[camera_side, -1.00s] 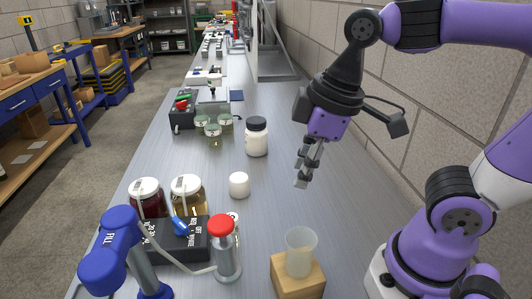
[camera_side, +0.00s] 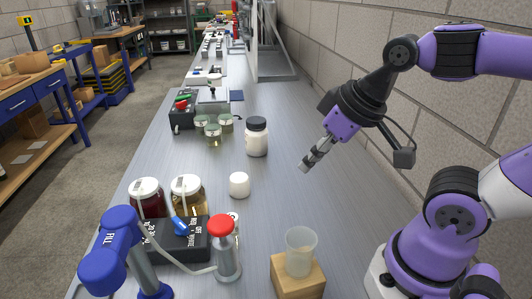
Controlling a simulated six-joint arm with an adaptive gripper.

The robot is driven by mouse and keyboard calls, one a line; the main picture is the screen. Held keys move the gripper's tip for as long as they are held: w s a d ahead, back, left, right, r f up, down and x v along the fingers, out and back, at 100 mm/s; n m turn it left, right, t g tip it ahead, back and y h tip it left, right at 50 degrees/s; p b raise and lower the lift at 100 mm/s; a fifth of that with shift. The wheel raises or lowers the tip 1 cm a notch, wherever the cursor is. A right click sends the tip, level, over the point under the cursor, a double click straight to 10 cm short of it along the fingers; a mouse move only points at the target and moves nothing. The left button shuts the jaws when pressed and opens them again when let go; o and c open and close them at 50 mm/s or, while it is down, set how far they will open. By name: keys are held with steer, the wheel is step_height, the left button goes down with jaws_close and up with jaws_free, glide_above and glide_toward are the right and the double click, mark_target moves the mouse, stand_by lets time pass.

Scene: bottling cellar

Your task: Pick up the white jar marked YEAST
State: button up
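A white jar with a black lid (camera_side: 257,140) stands upright on the grey bench, near the middle of the view. No YEAST marking can be read on it from here. My gripper (camera_side: 306,166) is in the air to the right of the jar, apart from it, tilted with its fingers pointing down and left. The fingers overlap from this side, so their gap is hidden. Nothing is seen held in them.
A small white cylinder (camera_side: 239,185) stands in front of the jar. Several green-tinted glass jars (camera_side: 214,134) are to its left. Two white-lidded jars (camera_side: 187,196), a red-capped bottle (camera_side: 224,250) and a beaker (camera_side: 300,254) on a wooden block (camera_side: 285,284) stand nearer. Bench right of the jar is clear.

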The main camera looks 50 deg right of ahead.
steer(key=o, duration=1)
steer(key=shift+o, duration=0.2)
steer(key=m+h, duration=0.4)
steer(key=m, duration=0.4)
glide_toward(258, 123)
steer(key=f, duration=0.2)
steer(key=shift+m+g+h, duration=0.3)
steer(key=shift+m+g, duration=0.2)
steer(key=x, duration=0.2)
steer(key=w+x, duration=0.1)
steer(key=x, duration=0.4)
steer(key=shift+w+r, duration=0.2)
steer(key=shift+x, duration=2.85)
